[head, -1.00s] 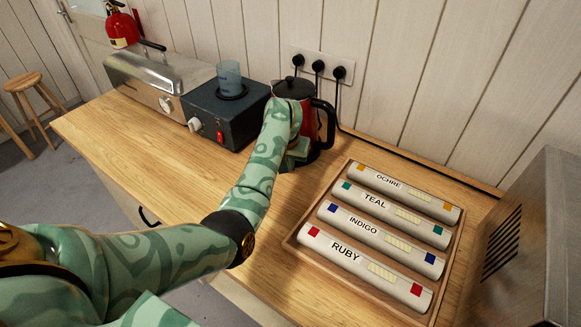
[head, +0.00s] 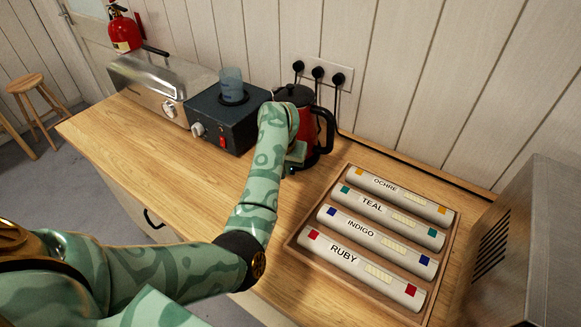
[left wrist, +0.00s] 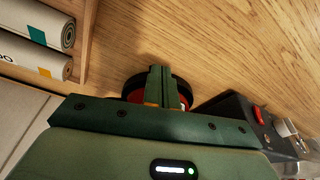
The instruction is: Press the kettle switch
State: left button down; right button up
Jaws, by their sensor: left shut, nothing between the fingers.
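The red kettle with a black lid (head: 294,95) and black handle (head: 329,128) stands upright on the wooden counter near the wall. My left arm covers much of its front. My left gripper (head: 294,158) is low at the kettle's front, shut and empty. In the left wrist view the shut fingers (left wrist: 161,84) point at the kettle's red and black lower part (left wrist: 180,88) and cover its middle. I cannot tell whether they touch it. The kettle switch cannot be made out for certain; a small orange patch shows beside the fingers. My right gripper is not in view.
A dark heater box (head: 222,118) with a red switch and blue beaker (head: 232,84) stands just left of the kettle. Further left is a metal box (head: 147,82). A wooden tray (head: 293,243) of labelled rolls lies to the right. The counter's front left is clear.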

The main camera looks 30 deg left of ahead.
pick_arm(q)
jog(key=p+v, duration=0.3)
jog(key=v, duration=1)
jog(key=shift+r, duration=0.3)
jog(key=shift+s, duration=0.1)
